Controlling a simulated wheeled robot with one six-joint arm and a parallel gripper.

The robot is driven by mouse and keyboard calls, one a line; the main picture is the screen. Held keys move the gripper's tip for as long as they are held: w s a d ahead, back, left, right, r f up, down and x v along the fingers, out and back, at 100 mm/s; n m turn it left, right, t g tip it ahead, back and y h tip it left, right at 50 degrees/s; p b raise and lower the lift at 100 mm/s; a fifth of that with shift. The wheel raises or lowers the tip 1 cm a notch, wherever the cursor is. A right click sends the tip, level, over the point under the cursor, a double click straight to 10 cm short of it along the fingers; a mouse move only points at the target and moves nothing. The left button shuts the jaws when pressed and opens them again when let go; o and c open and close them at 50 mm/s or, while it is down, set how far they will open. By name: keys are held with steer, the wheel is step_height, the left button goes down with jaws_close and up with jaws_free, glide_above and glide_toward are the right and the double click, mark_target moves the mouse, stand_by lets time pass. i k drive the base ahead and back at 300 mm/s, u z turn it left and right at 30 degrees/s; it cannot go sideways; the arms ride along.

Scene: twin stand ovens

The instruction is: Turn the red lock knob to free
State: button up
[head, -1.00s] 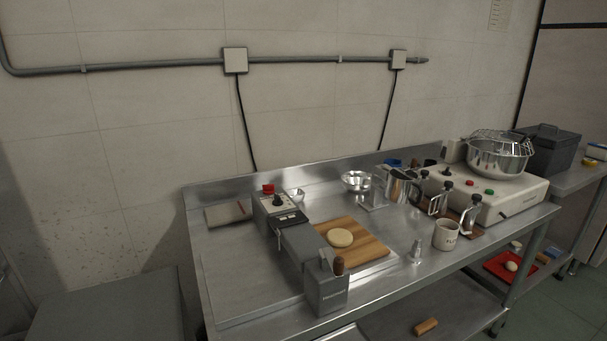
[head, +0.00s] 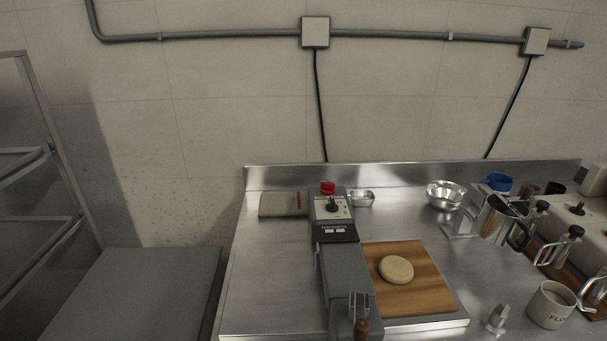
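The red lock knob (head: 328,187) is a small red cap at the back top of a narrow countertop machine. It stands just behind the machine's pale control panel (head: 344,208), which carries a black dial (head: 332,205). The knob is small, and I cannot tell which way it is turned. The machine's long grey body (head: 345,268) runs toward me from a black strip below the panel. My gripper is not in the head view.
A wooden board (head: 425,292) with a pale dough disc (head: 396,270) lies right of the machine. Steel bowls (head: 446,194), a jug (head: 496,222) and a mug (head: 550,306) stand farther right. The steel counter (head: 270,270) left of the machine is mostly bare.

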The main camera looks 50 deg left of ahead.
mark_target(326, 188)
steer(key=u, duration=0.7)
steer(key=i, duration=0.7)
steer(key=u, duration=1)
steer(key=i, duration=0.2)
steer(key=u, duration=0.2)
